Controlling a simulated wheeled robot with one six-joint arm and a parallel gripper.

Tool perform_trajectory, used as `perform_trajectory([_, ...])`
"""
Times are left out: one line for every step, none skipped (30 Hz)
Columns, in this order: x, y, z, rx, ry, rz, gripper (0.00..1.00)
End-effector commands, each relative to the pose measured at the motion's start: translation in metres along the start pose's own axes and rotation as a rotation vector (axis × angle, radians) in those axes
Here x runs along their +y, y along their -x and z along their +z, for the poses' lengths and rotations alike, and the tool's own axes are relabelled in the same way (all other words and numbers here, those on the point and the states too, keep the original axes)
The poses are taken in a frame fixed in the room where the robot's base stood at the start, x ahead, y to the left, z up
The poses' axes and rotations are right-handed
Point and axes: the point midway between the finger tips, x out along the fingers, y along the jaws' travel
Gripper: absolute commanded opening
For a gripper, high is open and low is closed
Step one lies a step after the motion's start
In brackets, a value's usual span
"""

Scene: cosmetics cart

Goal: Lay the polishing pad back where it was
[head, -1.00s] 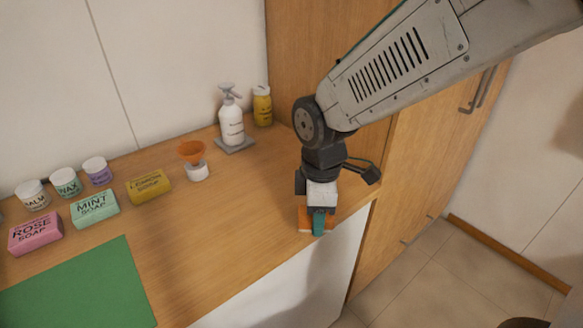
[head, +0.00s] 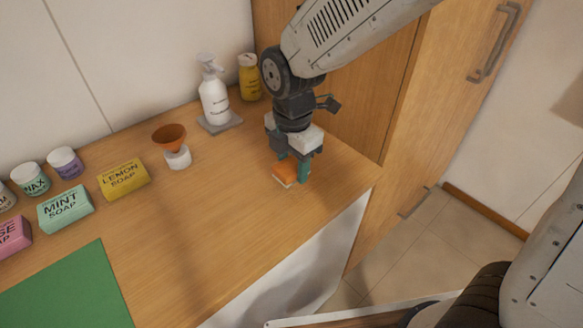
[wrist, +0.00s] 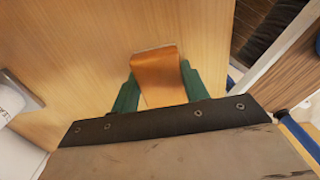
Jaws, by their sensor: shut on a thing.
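The orange polishing pad (head: 285,177) is at the right end of the wooden counter, between the green-tipped fingers of my gripper (head: 292,172). In the wrist view the pad (wrist: 159,78) sits between both fingers, with its near end toward the gripper body. My gripper (wrist: 158,92) is shut on it. The pad is at or just above the counter top; I cannot tell if it touches.
A white pump bottle (head: 214,97) on a grey tray (head: 220,125) and a yellow jar (head: 249,78) stand at the back. The counter (head: 220,210) is clear around the pad.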

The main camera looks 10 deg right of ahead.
Motion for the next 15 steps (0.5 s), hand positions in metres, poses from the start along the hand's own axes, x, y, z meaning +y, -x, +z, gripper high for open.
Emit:
perform_trajectory([0.007,-0.001,0.004,0.0,-0.003,-0.001,0.2])
perform_trajectory([0.01,-0.001,0.007,0.0,-0.003,0.0,0.2])
perform_trajectory([0.013,-0.002,0.009,0.0,-0.003,0.0,0.2])
perform_trajectory([0.015,-0.002,0.01,0.0,-0.003,0.0,0.2])
perform_trajectory([0.016,-0.002,0.011,0.0,-0.003,0.0,0.2])
perform_trajectory([0.017,-0.003,0.012,0.0,-0.003,-0.001,0.2])
perform_trajectory([0.017,-0.004,0.012,0.0,-0.003,-0.001,0.2])
perform_trajectory([0.017,-0.006,0.012,0.0,-0.002,-0.002,0.2])
perform_trajectory([0.017,-0.01,0.012,0.0,-0.002,-0.002,0.2])
perform_trajectory([0.017,-0.014,0.012,0.0,-0.002,-0.002,0.2])
perform_trajectory([0.016,-0.019,0.012,0.0,-0.002,-0.003,0.2])
perform_trajectory([0.016,-0.025,0.012,0.0,-0.003,-0.004,0.2])
perform_trajectory([0.017,-0.029,0.012,0.0,-0.003,-0.003,0.2])
perform_trajectory([0.017,-0.033,0.012,0.0,-0.003,-0.003,0.2])
perform_trajectory([0.017,-0.036,0.012,0.0,-0.003,-0.002,0.2])
